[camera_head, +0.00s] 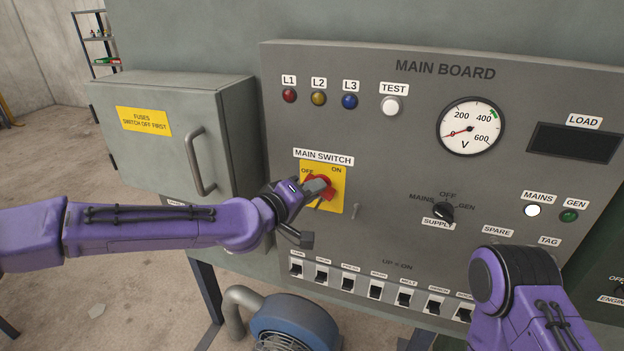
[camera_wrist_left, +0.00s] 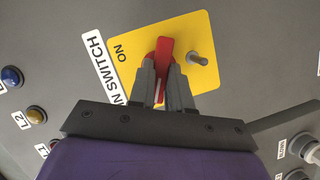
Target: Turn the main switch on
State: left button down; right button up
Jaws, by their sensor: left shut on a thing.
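The main switch is a red rotary handle on a yellow plate (camera_head: 337,204) marked OFF at left and ON at right. My left gripper (camera_head: 318,186) is at the plate, shut on the red handle (camera_wrist_left: 165,47). In the left wrist view my left gripper (camera_wrist_left: 163,82) has one finger on each side of the handle, which runs roughly up and down in that picture. The ON label (camera_wrist_left: 121,53) shows left of the handle; the OFF label is hidden there. I cannot tell the handle's exact setting. My right gripper is out of view.
The main board (camera_head: 400,160) carries lamps, a voltmeter (camera_head: 470,128) with its needle near 0, and a supply selector (camera_head: 443,212). A row of breakers (camera_head: 375,291) is below. The MAINS lamp (camera_head: 532,210) looks white. A fuse cabinet (camera_head: 160,140) stands left, near my left arm.

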pick_arm(q)
jog(key=m+y+p, duration=0.1)
jog(key=p, duration=0.1)
jog(key=m+y+p, duration=0.1)
jog(key=m+p, duration=0.1)
jog(key=r+m+y+p, duration=0.1)
jog(key=m+p, duration=0.1)
jog(key=shift+s+d+p, duration=0.1)
jog(key=shift+d+p, duration=0.15)
jog(key=shift+p, duration=0.1)
jog(key=m+y+p, duration=0.1)
jog(key=m+p, duration=0.1)
jog(key=shift+d+f+m+y, duration=0.1)
jog(key=shift+m+y, duration=0.2)
jog(key=shift+y, duration=0.1)
jog(key=shift+s+f+m+y+p, duration=0.15)
jog(key=shift+m+y+p, duration=0.25)
jog(key=shift+m+p, duration=0.3)
jog(key=shift+f, duration=0.1)
jog(key=c, duration=1.3)
grip_release()
jog(key=shift+c, duration=0.2)
